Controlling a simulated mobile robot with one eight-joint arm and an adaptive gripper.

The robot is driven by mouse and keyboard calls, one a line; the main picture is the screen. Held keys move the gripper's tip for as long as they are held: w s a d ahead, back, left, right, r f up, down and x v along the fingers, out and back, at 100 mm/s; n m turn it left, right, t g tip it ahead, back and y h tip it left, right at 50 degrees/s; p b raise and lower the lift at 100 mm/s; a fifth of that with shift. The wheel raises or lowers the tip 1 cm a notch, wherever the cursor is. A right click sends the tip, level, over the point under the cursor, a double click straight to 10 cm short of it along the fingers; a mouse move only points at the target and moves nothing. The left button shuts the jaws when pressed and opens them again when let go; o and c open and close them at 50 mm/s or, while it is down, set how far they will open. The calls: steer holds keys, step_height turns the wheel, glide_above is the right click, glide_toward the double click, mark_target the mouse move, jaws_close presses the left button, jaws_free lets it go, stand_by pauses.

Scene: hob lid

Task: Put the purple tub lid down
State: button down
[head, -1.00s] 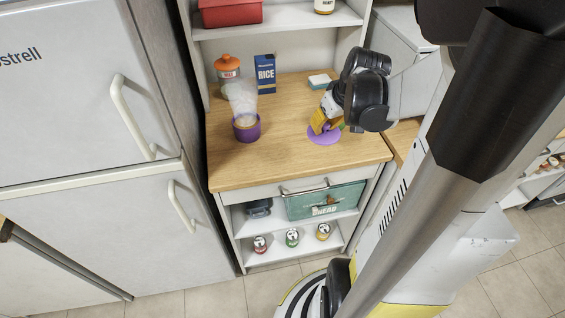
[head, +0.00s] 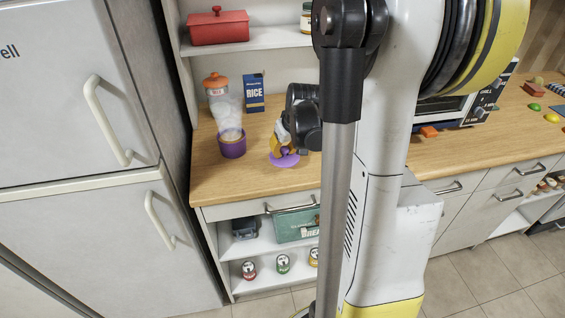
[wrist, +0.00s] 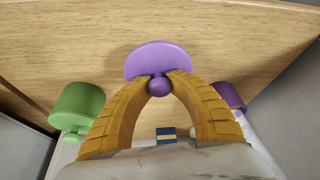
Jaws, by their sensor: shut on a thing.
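The purple tub lid (head: 284,160) is a flat disc with a round knob, low over the wooden counter near its front. I cannot tell whether it touches the wood. My gripper (wrist: 158,86) is shut on the lid's knob with its yellow fingers, and the lid (wrist: 158,60) shows beyond the fingertips in the wrist view. The purple tub (head: 232,147) stands open on the counter to the left of the lid, with pale steam rising from it. The two are apart.
An orange-lidded jar (head: 216,88) and a blue rice box (head: 254,93) stand behind the tub. A green knobbed object (wrist: 78,106) shows at left in the wrist view. Bare counter (head: 215,180) lies in front of the tub. My arm hides the counter right of the lid.

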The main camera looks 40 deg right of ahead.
mark_target(286, 157)
steer(key=shift+f+b, duration=0.9)
steer(key=shift+f, duration=1)
steer(key=shift+f, duration=0.1)
steer(key=shift+f, duration=0.15)
steer(key=c, duration=1.2)
jaws_free()
